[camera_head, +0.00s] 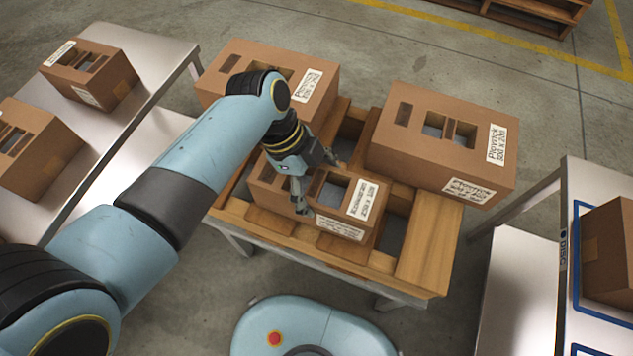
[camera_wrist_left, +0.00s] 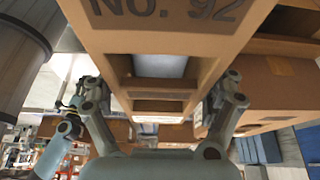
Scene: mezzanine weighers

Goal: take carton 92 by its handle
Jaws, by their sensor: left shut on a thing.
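Carton 92 (camera_head: 338,222) is a small brown box with white labels and openings in its top, on the wooden pallet (camera_head: 428,245) in the head view. In the left wrist view the top of carton 92 (camera_wrist_left: 160,42) shows the print "No. 92". My left gripper (camera_head: 318,184) reaches down onto its top and is shut on it, one finger on each side of the part with the openings. In the wrist view the gripper (camera_wrist_left: 160,108) has this part between its fingers. The exact finger contact is partly hidden. My right gripper is not in view.
Two larger cartons stand on the pallet, one behind left (camera_head: 235,62) and one at right (camera_head: 385,150). A table (camera_head: 150,130) at left holds two cartons. A table (camera_head: 520,290) at right holds a carton (camera_head: 610,250) within a blue outline. Grey floor lies between.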

